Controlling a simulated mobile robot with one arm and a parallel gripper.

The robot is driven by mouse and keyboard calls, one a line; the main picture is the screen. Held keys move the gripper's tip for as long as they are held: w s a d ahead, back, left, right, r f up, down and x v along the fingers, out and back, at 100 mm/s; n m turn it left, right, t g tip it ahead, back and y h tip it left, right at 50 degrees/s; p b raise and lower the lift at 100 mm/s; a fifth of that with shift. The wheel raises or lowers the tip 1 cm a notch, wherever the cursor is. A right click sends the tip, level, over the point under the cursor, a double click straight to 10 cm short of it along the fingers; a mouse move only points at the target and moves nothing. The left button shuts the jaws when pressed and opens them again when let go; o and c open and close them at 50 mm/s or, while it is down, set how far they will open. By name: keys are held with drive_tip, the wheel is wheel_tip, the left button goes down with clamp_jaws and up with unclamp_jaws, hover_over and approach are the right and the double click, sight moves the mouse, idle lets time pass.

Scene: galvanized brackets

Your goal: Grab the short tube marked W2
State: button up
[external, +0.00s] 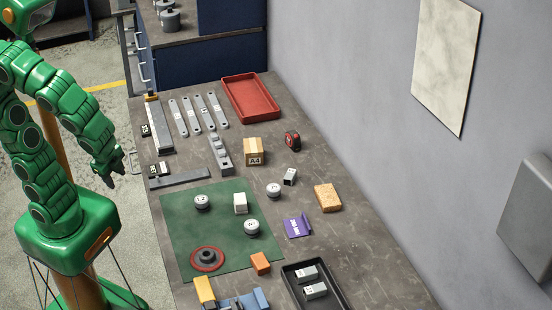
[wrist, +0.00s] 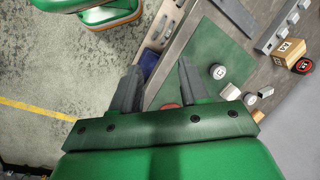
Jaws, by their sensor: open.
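Several short grey metal pieces are in the external view, and their marks are too small for me to read, so I cannot tell which is W2. One short square tube (external: 290,177) stands on the bench right of the green mat. Two more tube-like pieces, a rear one (external: 306,274) and a front one (external: 315,290), lie in a black tray (external: 343,298). A pale block (external: 240,204) sits on the mat. My gripper (external: 108,178) hangs left of the bench, away from all of these. In the wrist view its fingers (wrist: 160,68) are apart and empty.
The green mat (external: 180,235) holds round labelled pieces (external: 202,203) and a red-rimmed disc (external: 207,259). A cardboard box (external: 253,152), tape measure (external: 292,140), sponge-like block (external: 327,197) and purple bracket (external: 297,226) stand nearby. A red tray (external: 262,116) is at the back. The wall bounds the right.

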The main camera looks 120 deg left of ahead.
sight(307, 272)
drive_tip(key=w+a+r+m+t+y, duration=0.2)
drive_tip(key=w+a+m+y, duration=0.45)
drive_tip(key=w, duration=0.85)
drive_tip(key=w+a+r+m+t+y, duration=0.1)
drive_tip(key=w+a+m+t+y, duration=0.2)
drive_tip(key=w+a, duration=0.9)
drive_tip(key=w+d+f+m+t, duration=0.2)
drive_tip(key=w+d+f+m, duration=0.25)
drive_tip(key=w, duration=0.35)
drive_tip(key=w+d+f+m+t, duration=0.1)
drive_tip(key=w+d+f+m, duration=0.3)
drive_tip(key=w, duration=0.5)
drive_tip(key=w+d+f+m+t+h, duration=0.1)
drive_tip(key=w+d+f+m, duration=0.1)
drive_tip(key=f, duration=0.2)
drive_tip(key=w+d+f+m+t+h, duration=0.1)
drive_tip(key=w+d+f+m, duration=0.1)
drive_tip(key=w+f+m, duration=0.1)
drive_tip(key=w+d+f+m+h, duration=0.1)
drive_tip(key=w+d+f+m, duration=0.1)
drive_tip(key=f, duration=0.3)
drive_tip(key=shift+w+d+f+m+t, duration=0.15)
drive_tip(key=shift+d+f+m+t, duration=0.3)
drive_tip(key=shift+m, duration=0.25)
drive_tip(key=shift+x, duration=3.75)
